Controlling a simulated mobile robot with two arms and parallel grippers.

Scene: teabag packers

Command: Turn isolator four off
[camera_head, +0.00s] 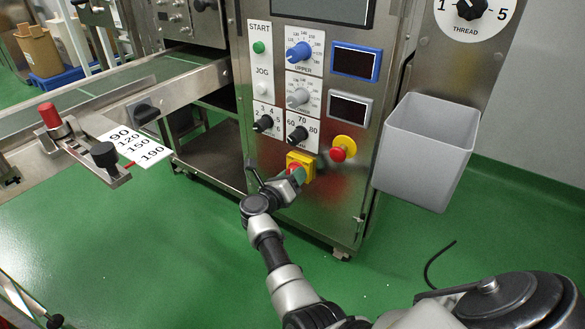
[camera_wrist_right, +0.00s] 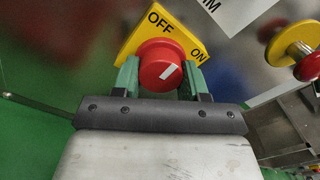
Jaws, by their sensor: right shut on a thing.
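The isolator is a yellow plate (camera_head: 304,159) low on the steel machine front. In the right wrist view the plate (camera_wrist_right: 133,36) reads OFF at upper left and ON at right. Its round red knob (camera_wrist_right: 153,69) has a white mark slanting up and right, toward ON. My right gripper (camera_head: 293,177) is at the isolator and covers part of it in the head view. In the right wrist view its green fingers (camera_wrist_right: 160,80) are shut on the red knob, one on each side. My left gripper is not in view.
A red emergency button on a yellow base (camera_head: 339,152) sits just right of the isolator. Several dials are above, including a black one (camera_head: 298,134). A grey bin (camera_head: 425,150) hangs at right. A conveyor (camera_head: 110,105) runs at left. The green floor in front is mostly clear.

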